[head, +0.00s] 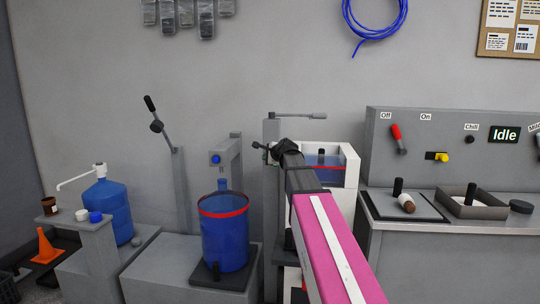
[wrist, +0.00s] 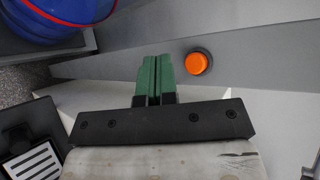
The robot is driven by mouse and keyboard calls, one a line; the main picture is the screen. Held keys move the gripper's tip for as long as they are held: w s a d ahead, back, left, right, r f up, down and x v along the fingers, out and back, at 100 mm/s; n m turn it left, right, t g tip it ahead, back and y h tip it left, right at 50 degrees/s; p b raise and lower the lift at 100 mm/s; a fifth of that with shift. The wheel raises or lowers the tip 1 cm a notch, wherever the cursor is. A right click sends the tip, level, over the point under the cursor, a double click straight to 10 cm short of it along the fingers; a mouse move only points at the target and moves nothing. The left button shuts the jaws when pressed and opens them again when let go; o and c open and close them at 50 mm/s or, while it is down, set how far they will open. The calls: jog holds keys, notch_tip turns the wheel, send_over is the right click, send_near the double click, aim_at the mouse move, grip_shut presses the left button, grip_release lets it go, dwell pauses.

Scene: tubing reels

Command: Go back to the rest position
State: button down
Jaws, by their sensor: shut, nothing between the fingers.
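My pink arm reaches forward in the head view, and my gripper (head: 264,150) is at its far end, in front of the grey post and lever station. In the wrist view my gripper (wrist: 159,62) has green fingers pressed together with nothing between them. An orange button (wrist: 197,63) on a grey surface is just right of the fingertips, apart from them. No rest position is marked in either view.
A blue bucket with a red band (head: 224,232) stands left of my arm. A blue water jug (head: 108,205) is further left. A white bin (head: 345,165) is behind my arm. A grey control panel (head: 450,145) reading Idle is on the right, above a bench with trays.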

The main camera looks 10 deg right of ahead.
jog(key=n+g+h, duration=0.2)
jog(key=n+g, duration=0.4)
jog(key=n, duration=0.3)
send_over(275, 255)
jog(key=w+a, duration=0.2)
jog(key=w, duration=0.2)
notch_tip(275, 255, down, 25)
jog(key=s+d+f+n+g+h, duration=0.1)
jog(key=s+f+n+g, duration=0.2)
jog(key=s+f, duration=0.5)
jog(key=s+d+f+n+g+h, duration=0.1)
jog(key=s+f+n+g, duration=0.2)
jog(key=s+f+n, duration=0.2)
jog(key=s+f, duration=0.3)
jog(key=s, duration=0.4)
jog(key=shift+s+d+f+h, duration=0.15)
jog(key=shift+s+h, duration=0.1)
jog(key=shift+h, duration=0.15)
